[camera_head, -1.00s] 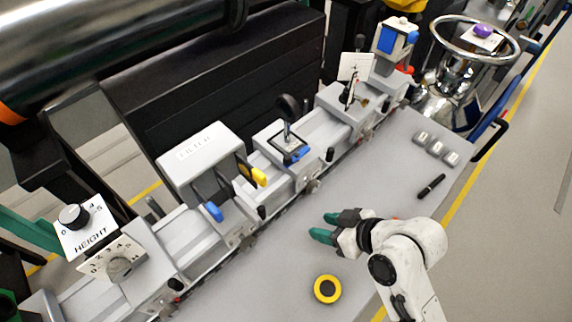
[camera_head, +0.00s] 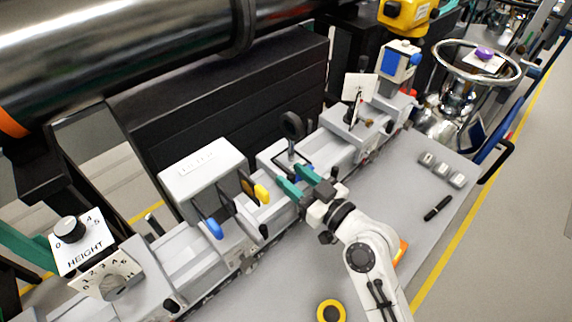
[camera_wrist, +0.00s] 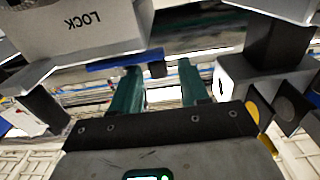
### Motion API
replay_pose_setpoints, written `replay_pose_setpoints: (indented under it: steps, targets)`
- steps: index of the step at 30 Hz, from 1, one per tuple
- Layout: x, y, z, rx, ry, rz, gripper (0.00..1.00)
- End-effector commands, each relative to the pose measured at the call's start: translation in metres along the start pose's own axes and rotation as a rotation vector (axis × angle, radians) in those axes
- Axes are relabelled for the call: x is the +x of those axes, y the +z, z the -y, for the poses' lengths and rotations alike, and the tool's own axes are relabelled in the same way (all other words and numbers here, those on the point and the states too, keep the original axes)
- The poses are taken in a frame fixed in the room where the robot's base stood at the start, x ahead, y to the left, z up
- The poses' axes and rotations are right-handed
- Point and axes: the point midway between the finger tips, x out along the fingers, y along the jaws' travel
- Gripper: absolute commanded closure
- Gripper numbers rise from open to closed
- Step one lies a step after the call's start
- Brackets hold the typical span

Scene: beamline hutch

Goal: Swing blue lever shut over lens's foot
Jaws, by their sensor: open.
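The dark round lens (camera_head: 292,125) stands upright on its post over a grey carrier on the rail, mid-picture in the head view. The blue lever (camera_head: 305,173) at its foot is mostly hidden behind my gripper. My gripper (camera_head: 290,177) is open, with its teal fingers at the carrier's front side, close to the lever; I cannot tell whether they touch it. A blue bar (camera_wrist: 124,61) lies just beyond the left finger, below a grey block marked LOCK (camera_wrist: 82,25).
Left along the rail stand a filter box (camera_head: 203,170), a yellow tab (camera_head: 262,193) and another blue tab (camera_head: 214,229). A white card (camera_head: 360,88) stands to the right. A yellow-black roll (camera_head: 330,312), a pen (camera_head: 438,208) and small grey blocks (camera_head: 441,169) lie on the bench.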

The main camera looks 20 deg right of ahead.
Motion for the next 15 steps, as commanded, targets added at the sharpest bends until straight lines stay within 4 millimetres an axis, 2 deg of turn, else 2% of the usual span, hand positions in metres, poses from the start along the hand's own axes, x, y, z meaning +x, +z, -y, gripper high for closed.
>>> replay_pose_setpoints:
  steps: [3,6,15]
  targets:
    - [0.017,-0.002,0.000,0.000,-0.001,0.000,0.55]
    - [0.025,-0.001,0.000,0.000,0.000,0.000,0.55]
    - [0.030,0.001,0.000,0.000,0.000,0.002,0.55]
